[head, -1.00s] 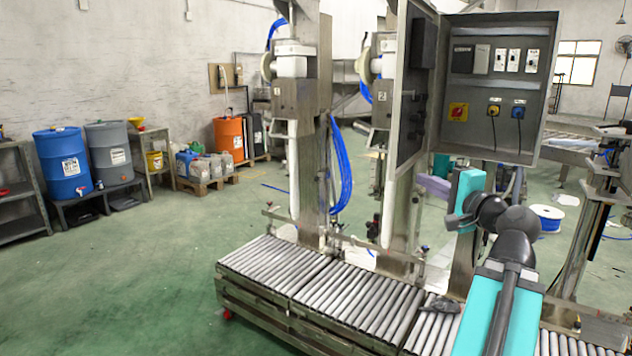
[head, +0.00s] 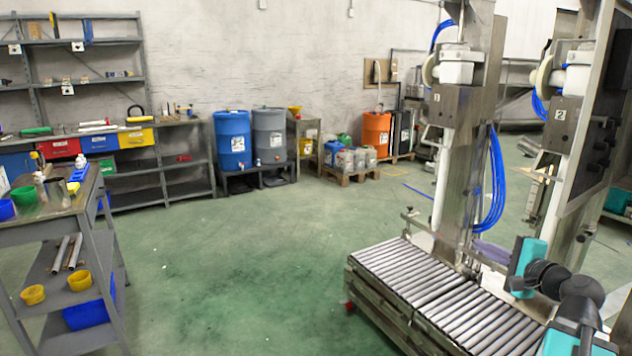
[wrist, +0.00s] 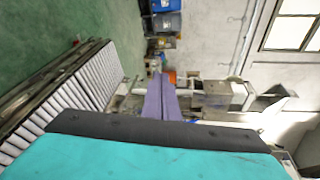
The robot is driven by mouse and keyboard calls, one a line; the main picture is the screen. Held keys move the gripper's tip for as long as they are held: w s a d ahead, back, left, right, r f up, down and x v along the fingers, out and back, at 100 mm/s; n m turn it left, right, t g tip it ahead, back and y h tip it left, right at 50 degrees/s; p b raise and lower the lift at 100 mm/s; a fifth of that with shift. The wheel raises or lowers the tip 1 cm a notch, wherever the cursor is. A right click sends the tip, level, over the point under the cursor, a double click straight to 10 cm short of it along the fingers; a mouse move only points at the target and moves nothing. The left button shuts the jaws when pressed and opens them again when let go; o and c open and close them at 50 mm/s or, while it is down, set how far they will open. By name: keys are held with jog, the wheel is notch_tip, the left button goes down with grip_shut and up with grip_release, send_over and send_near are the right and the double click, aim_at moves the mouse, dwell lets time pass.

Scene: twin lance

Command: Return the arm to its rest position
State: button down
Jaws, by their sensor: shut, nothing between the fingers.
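My arm reaches in from the lower right of the head view, with teal and dark grey links. My gripper (head: 490,252) has purple fingers, partly hidden behind the arm's teal end, in front of the filling machine. In the wrist view the purple fingers (wrist: 160,97) lie together, shut with nothing between them. They appear clear of the machine and the rollers.
A roller conveyor (head: 408,283) runs below the arm, beside steel filling columns (head: 462,150). A workbench (head: 52,214) with bins stands at the left. Blue (head: 231,140) and grey (head: 270,135) drums stand at the back wall. The green floor between is clear.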

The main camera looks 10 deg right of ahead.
jog(key=w+a+f+n+g+y+p, duration=0.1)
jog(key=w+a+f+g+y+p, duration=0.15)
jog(key=a+f, duration=0.65)
jog(key=w+a+f+n+g+y+p, duration=0.1)
jog(key=w+a+f+g, duration=0.15)
jog(key=a+f, duration=0.7)
jog(key=s+a+f+n+g+y+p, duration=0.1)
jog(key=s+a+f+n+g+p, duration=0.15)
jog(key=a+f, duration=0.6)
jog(key=s+a+f+n+g+p, duration=0.15)
jog(key=s+a+f+g, duration=0.25)
jog(key=a+f, duration=0.45)
jog(key=s+a+f+n+g+h+p, duration=0.1)
jog(key=s+a+f+n+g, duration=0.25)
jog(key=s+f, duration=0.5)
jog(key=s+a+f+n+g+h+p, duration=0.15)
jog(key=s+a+f, duration=0.25)
jog(key=s+f, duration=0.45)
jog(key=s+d+f+n+g+h, duration=0.1)
jog(key=s+d+n+g+h, duration=0.1)
jog(key=s+d+n, duration=0.2)
jog(key=s+d+f+n+g+h, duration=0.2)
jog(key=s+d+n, duration=0.1)
jog(key=s, duration=0.7)
jog(key=shift+d+f+n+g, duration=0.2)
jog(key=shift+d+n+g, duration=0.2)
jog(key=shift+d, duration=0.2)
